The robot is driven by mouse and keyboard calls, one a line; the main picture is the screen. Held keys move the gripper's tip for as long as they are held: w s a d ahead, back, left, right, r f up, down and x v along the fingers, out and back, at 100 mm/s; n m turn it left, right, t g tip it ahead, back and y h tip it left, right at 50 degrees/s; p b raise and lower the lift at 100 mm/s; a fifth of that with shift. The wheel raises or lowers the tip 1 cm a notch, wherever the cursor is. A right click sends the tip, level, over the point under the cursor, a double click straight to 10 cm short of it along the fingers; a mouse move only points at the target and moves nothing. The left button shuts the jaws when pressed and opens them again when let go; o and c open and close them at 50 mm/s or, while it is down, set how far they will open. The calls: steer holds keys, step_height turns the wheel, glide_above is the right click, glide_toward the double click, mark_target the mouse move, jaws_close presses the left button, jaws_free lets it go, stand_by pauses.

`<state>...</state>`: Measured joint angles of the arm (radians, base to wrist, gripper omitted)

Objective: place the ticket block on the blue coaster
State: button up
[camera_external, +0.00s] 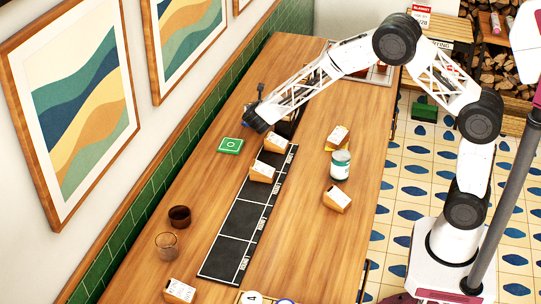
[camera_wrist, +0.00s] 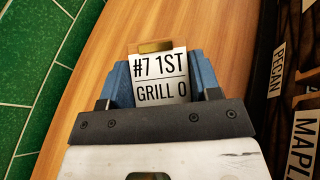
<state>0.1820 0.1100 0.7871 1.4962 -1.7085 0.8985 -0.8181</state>
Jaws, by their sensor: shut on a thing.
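My gripper (camera_external: 258,122) is over the far left part of the long wooden table. In the wrist view its two blue fingers (camera_wrist: 163,83) are shut on a ticket block (camera_wrist: 161,80), a wooden block with a white face reading "#7 1ST GRILL 0". The held block is not clearly visible in the external view. I cannot make out a blue coaster; a small blue patch beside my gripper could be a finger or a coaster. A green coaster (camera_external: 230,146) lies bare, nearer the camera than my gripper.
A black sectioned mat (camera_external: 238,222) runs along the table, with ticket blocks (camera_external: 262,173) at its far end. Another block (camera_external: 337,199), a teal-labelled can (camera_external: 340,166) and a block on yellow stand right. A dark cup (camera_external: 180,216) and a glass (camera_external: 167,245) stand left. Labelled dark compartments (camera_wrist: 292,85) show at right.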

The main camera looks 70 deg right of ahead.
steer(key=shift+f, duration=0.2)
steer(key=shift+f, duration=0.15)
steer(key=o, duration=1)
steer(key=shift+a+r, duration=0.1)
steer(key=shift+r, duration=0.1)
steer(key=v, duration=1.1)
steer(key=shift+s+a+r, duration=0.1)
steer(key=shift+s+a, duration=0.1)
steer(key=shift+a, duration=0.1)
